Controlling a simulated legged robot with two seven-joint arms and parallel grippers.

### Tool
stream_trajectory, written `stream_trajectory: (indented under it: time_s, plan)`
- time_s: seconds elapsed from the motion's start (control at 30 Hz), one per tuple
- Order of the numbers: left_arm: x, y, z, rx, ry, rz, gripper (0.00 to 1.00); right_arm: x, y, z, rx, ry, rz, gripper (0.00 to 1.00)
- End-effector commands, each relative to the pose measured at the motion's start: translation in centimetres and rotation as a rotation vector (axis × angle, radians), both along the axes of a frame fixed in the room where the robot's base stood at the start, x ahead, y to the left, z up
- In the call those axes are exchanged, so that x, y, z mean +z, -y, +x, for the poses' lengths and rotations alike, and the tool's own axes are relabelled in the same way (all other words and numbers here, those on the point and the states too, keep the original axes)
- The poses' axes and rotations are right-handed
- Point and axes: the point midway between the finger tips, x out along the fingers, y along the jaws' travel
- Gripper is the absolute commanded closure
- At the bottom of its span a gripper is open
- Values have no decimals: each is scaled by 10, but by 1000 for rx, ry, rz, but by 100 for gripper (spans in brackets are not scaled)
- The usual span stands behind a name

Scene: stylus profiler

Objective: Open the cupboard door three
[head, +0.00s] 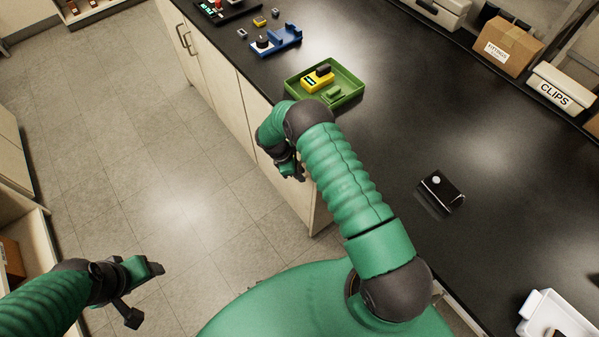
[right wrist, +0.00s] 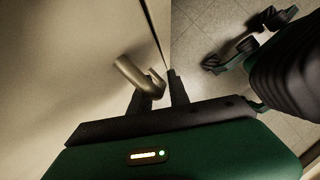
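The cupboard doors are pale panels under the black bench. The nearest door (head: 263,135) is beside my right gripper (head: 292,168), which is partly hidden by its own wrist in the head view. In the right wrist view a pale door (right wrist: 75,65) fills the left, with a metal bar handle (right wrist: 133,72). My right gripper's fingers (right wrist: 161,92) are apart, and the handle's end reaches the gap between them. I cannot tell whether they touch it. My left gripper (head: 143,290) is open and empty over the floor, away from the doors.
Farther doors with metal handles (head: 184,40) are at the upper left of the bench. A green tray (head: 352,97) with a yellow device (head: 317,80) stands near the bench edge. A small black box (head: 442,191) is on the bench top (head: 470,125). The tiled floor (head: 130,150) is clear.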

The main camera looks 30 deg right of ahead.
Motion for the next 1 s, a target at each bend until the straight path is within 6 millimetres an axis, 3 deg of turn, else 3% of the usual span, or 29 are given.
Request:
stream_trajectory:
  time_s: [0.17, 1.0]
  plan:
    - [0, 0, 0, 0, 0, 0, 35, 0, 0, 0, 0, 1, 0, 100]
    - [0, 0, 0, 0, 0, 0, 35, 2, 0, 3, 2, 6, 0, 100]
